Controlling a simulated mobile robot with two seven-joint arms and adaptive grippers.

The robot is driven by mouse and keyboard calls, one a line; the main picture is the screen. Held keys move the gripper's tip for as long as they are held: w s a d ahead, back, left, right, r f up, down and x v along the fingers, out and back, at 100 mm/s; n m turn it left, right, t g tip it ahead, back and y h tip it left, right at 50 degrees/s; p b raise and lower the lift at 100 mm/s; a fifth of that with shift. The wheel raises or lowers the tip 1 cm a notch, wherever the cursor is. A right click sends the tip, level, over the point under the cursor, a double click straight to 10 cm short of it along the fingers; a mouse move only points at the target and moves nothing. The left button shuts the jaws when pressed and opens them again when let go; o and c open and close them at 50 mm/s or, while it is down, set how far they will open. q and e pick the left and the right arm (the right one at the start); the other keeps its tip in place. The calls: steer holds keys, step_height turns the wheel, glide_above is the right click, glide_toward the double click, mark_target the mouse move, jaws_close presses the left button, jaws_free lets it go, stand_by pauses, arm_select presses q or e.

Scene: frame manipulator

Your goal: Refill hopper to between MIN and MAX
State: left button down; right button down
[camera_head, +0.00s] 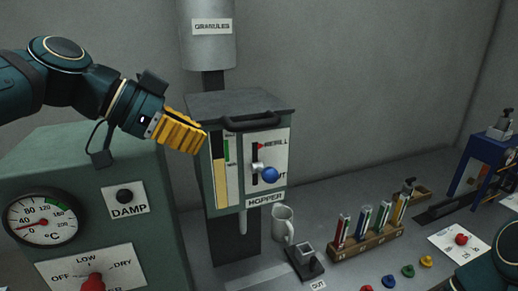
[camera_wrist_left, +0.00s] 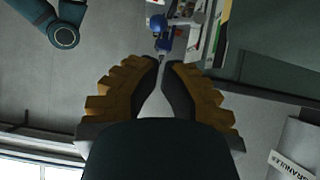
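I cannot read MIN and MAX. My left gripper (camera_head: 203,142) is left of the hopper face, apart from the ball. Its yellow fingers look nearly together and empty, also in the left wrist view (camera_wrist_left: 160,62). My right gripper is hidden.
A white mug (camera_head: 283,225) stands below the hopper, beside a small dark block. A wooden rack of tubes (camera_head: 366,244), coloured pieces and a blue machine (camera_head: 480,165) are to the right. A green cabinet with a gauge (camera_head: 44,218) and red knob (camera_head: 93,282) is left.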

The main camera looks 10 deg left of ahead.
arm_select(q)
steer(key=p, duration=0.1)
glide_toward(269, 178)
steer(key=x, duration=0.7)
steer(key=shift+w+d+r, duration=0.25)
steer(key=shift+w, duration=0.25)
arm_select(e)
steer(key=shift+s+r, duration=0.35)
steer(key=shift+r, duration=0.55)
